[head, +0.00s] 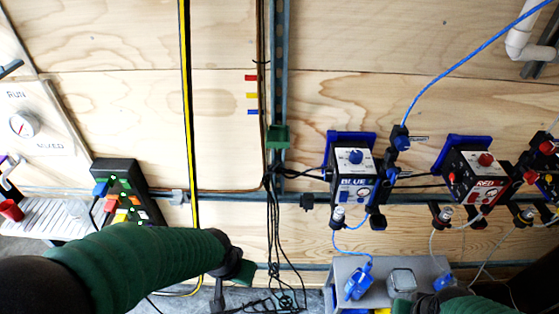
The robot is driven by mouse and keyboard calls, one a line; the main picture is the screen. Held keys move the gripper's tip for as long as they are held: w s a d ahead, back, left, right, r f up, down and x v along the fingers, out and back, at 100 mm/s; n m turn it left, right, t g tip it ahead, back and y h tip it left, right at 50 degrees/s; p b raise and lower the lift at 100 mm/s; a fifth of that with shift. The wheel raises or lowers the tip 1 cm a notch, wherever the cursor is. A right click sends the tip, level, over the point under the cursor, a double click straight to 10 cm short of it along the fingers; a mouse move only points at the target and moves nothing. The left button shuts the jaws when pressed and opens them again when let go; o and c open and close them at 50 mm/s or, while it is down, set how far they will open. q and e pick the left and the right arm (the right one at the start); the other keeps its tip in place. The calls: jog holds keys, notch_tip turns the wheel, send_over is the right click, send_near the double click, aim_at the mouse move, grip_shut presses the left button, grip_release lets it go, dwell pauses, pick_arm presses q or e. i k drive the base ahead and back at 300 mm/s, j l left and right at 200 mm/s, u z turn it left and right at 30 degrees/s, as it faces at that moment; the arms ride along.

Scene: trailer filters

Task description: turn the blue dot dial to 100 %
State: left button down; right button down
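A box labelled BLUE (352,190) is mounted on the plywood wall right of centre. A round blue dial (356,157) sits on its upper face; its dot and setting are too small to read. My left arm, in a green sleeve, comes in from the lower left. My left gripper (236,272) is a dark shape at its end, below and left of the BLUE box and apart from it; its fingers are unclear. My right arm's green sleeve shows at the bottom edge, right of centre. A dark part (425,304) at its end is cut off by the frame.
A box labelled RED (478,178) with a red dial is to the right. Blue and black cables hang around both boxes. A grey shelf (345,268) stands below. A black panel with coloured buttons (125,190) is at left. Bare plywood lies above the boxes.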

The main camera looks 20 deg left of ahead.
aim_at(327, 172)
jog(key=i+j, duration=0.1)
jog(key=j, duration=0.2)
jog(key=i, duration=0.3)
jog(key=k+j, duration=0.1)
jog(key=j, duration=0.3)
jog(key=k+j, duration=0.15)
jog(key=j, duration=0.2)
jog(key=k+j+z, duration=0.1)
jog(key=j, duration=0.3)
jog(key=k+j, duration=0.1)
jog(key=j, duration=0.3)
jog(key=k+j, duration=0.15)
jog(key=j, duration=0.2)
jog(key=k+j+z, duration=0.1)
jog(key=j, duration=0.3)
jog(key=i+l, duration=0.1)
jog(key=l, duration=0.4)
jog(key=i+l, duration=0.1)
jog(key=l, duration=0.4)
